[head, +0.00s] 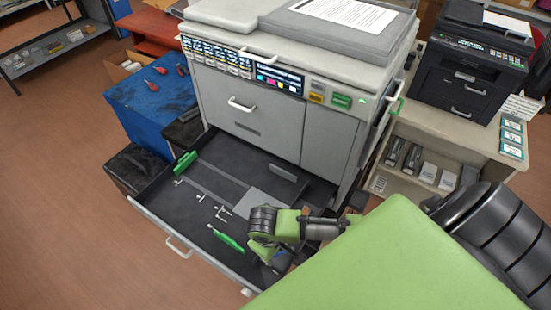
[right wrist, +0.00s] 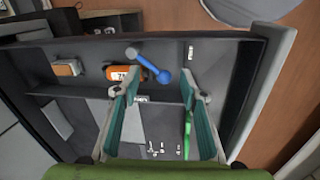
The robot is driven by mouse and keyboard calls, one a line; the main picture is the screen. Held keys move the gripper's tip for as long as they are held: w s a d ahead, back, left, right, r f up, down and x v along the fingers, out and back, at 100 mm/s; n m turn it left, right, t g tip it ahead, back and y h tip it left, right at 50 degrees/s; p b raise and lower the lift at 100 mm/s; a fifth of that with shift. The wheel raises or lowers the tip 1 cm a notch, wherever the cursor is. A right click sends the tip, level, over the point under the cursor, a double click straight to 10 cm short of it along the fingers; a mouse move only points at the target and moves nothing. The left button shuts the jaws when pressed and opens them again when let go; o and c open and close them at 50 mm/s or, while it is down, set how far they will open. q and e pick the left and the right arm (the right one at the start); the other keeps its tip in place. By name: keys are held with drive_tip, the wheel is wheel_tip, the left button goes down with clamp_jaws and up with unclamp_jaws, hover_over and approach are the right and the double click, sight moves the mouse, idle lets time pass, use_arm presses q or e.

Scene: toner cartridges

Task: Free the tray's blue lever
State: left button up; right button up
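The tray (head: 150,203) is pulled out from the front of a large grey copier and lies open. The blue lever (right wrist: 148,66) is in the right wrist view, lying slantwise beside an orange part (right wrist: 122,73) with a white label. My right gripper (right wrist: 160,84) is open, its two fingers spread, with the blue lever beyond and between the tips; I see no contact. In the head view my right gripper (head: 277,258) reaches down into the tray's near right end and mostly hides the lever. My left gripper is not in view.
Green handles (head: 228,238) (head: 185,162) and small white pieces (head: 221,212) are in the tray. The copier (head: 260,110) rises behind it. A black printer (head: 470,75) stands on a shelf unit at right. Floor (head: 60,200) is free at left.

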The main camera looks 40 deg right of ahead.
drive_tip(key=c, duration=1.1)
drive_tip(key=shift+f, duration=0.1)
clamp_jaws()
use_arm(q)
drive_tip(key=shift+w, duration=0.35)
